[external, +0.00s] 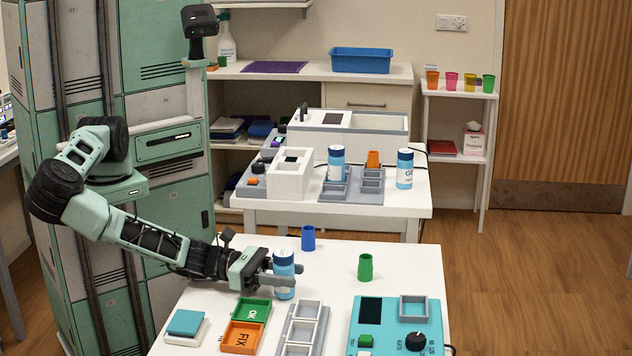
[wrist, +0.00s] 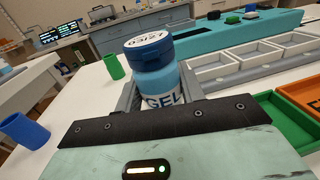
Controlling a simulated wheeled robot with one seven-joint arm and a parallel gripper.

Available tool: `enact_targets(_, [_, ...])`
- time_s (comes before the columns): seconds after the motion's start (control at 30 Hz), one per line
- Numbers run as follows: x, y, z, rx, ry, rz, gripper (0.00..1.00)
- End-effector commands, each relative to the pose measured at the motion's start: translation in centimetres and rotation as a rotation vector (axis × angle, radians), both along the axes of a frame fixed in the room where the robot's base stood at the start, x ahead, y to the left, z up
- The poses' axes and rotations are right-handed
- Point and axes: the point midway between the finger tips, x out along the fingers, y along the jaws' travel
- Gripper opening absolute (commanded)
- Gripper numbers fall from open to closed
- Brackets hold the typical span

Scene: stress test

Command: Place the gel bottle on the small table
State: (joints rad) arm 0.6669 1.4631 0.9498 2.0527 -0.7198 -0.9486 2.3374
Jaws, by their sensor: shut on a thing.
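The gel bottle (external: 284,262), blue with a dark blue cap, is between the fingers of my gripper (external: 283,280) in the external view. My gripper is shut on it. In the wrist view the bottle (wrist: 158,84) shows its GEL label, upright between the fingers. It is over the white front table (external: 340,262); I cannot tell whether its base touches the top. Which table is the small one is not marked.
A blue cup (external: 308,238) and a green cup (external: 365,267) stand behind my gripper. A grey tray (external: 303,326), an orange FIX tray (external: 241,337), a green OK tray (external: 251,311) and a teal device (external: 397,325) fill the front. A narrow shelf (external: 457,95) stands back right.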

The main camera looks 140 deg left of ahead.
Motion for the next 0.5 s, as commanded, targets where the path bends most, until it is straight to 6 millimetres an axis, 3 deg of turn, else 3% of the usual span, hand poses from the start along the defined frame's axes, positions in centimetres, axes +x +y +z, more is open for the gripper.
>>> enact_targets(0.5, [0.0, -0.2, 8.8, 0.000, -0.002, -0.006, 0.09])
